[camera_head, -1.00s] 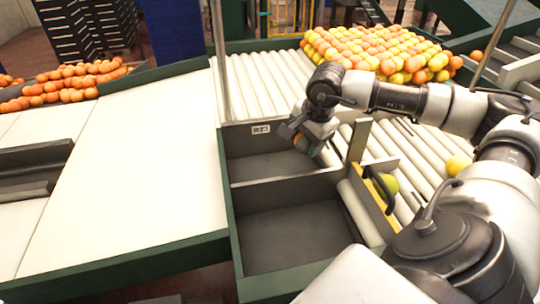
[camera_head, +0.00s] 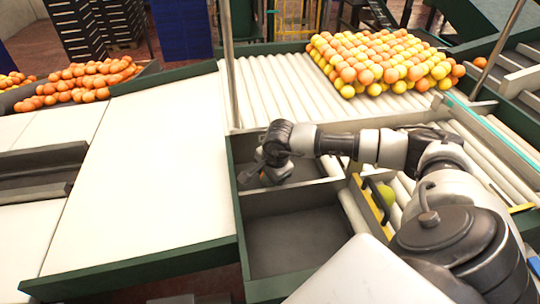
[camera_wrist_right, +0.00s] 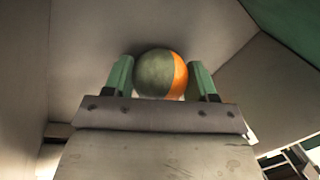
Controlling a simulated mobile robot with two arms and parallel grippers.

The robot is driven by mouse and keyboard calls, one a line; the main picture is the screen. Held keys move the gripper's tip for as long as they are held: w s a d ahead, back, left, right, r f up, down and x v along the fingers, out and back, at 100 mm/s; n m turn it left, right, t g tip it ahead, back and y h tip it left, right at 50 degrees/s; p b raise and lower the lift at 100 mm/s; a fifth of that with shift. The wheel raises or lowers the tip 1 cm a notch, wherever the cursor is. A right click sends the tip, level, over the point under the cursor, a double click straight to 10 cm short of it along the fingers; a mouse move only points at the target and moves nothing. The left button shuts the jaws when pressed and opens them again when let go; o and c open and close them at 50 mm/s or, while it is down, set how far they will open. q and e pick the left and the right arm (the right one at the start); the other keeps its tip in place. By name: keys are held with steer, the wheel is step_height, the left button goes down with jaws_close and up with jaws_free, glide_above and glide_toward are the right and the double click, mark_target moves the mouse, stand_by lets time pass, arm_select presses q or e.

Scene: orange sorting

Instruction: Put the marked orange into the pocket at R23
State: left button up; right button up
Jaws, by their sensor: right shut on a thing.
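The marked orange (camera_wrist_right: 158,72), part dull green and part bright orange, sits between the fingers of my right gripper (camera_wrist_right: 163,80) in the right wrist view. In the head view my right gripper (camera_head: 262,172) is shut on it, at the left part of the upper grey pocket (camera_head: 310,172). Only a small bit of the orange shows there. The wrist view shows grey pocket walls close around it; I cannot tell whether it touches the floor. The R23 label, seen earlier on this pocket's back wall, is hidden now. My left gripper is not in view.
An empty lower pocket (camera_head: 290,240) lies in front, behind a dividing wall. A greenish fruit (camera_head: 387,196) sits on rollers to the right, beside a yellow-edged barrier (camera_head: 368,208). A fruit pile (camera_head: 385,62) lies on the back rollers. A white surface (camera_head: 150,180) is clear on the left.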

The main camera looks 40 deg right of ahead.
steer(key=shift+f, duration=0.2)
steer(key=o, duration=0.7)
steer(key=shift+r, duration=0.1)
steer(key=shift+c, duration=0.2)
steer(key=shift+r, duration=0.2)
steer(key=shift+s+r+b, duration=0.1)
steer(key=shift+r+b, duration=0.2)
steer(key=b+v, duration=0.3)
steer(key=v, duration=0.8)
steer(key=shift+r, duration=0.15)
